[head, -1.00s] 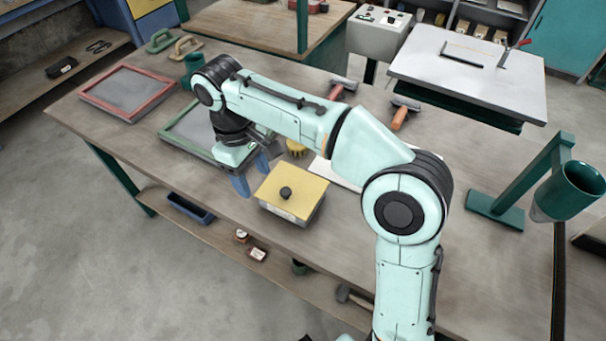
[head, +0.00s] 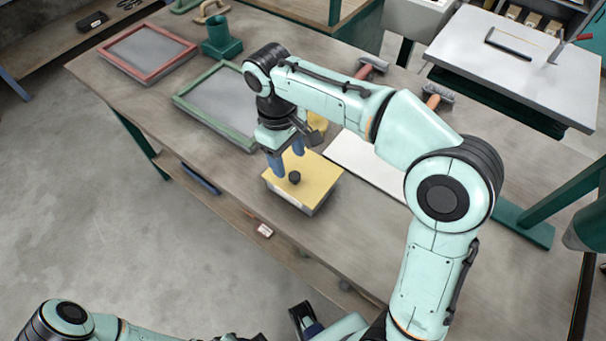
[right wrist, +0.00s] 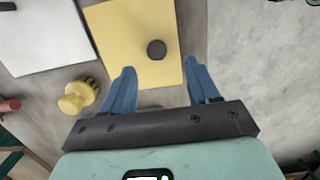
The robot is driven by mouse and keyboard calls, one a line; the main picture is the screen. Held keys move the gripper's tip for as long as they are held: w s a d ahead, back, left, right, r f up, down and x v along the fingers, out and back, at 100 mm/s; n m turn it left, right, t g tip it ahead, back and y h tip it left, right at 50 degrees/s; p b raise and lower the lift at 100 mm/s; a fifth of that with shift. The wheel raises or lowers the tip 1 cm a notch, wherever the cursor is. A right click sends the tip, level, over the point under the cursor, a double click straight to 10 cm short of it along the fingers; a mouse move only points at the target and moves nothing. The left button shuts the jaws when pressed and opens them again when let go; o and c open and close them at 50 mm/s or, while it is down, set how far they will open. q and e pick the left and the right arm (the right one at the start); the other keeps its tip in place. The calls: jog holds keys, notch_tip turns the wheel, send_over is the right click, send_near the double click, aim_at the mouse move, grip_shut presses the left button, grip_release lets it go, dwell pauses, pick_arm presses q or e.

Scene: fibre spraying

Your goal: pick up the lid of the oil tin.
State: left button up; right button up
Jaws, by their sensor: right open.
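The oil tin (head: 308,205) stands on the workbench under a flat yellow lid (head: 322,178) with a round black knob (head: 294,177). My right gripper (head: 287,161) is open, its blue fingers pointing down over the lid's far left part, close to the knob. In the right wrist view the lid (right wrist: 130,35) lies beyond and between the open fingertips (right wrist: 160,68), and the knob (right wrist: 156,49) sits just ahead of the gap. Nothing is between the fingers. Part of my left arm shows at the bottom left of the head view; a dark and blue part at bottom centre (head: 306,318) looks like its gripper, mostly cut off.
A white board (head: 370,170) lies right of the tin. A yellow knobbed object (right wrist: 78,96) stands near it. A green-framed screen (head: 215,105), a red-framed screen (head: 147,52) and a green cup-like object (head: 221,38) are farther left. The bench in front is clear.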

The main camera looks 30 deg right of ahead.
aim_at(294, 175)
jog(key=f, duration=0.3)
jog(key=f+b, duration=0.1)
jog(key=f, duration=0.1)
jog(key=shift+s+d+f, duration=0.25)
jog(key=shift+s+d, duration=0.15)
grip_shut()
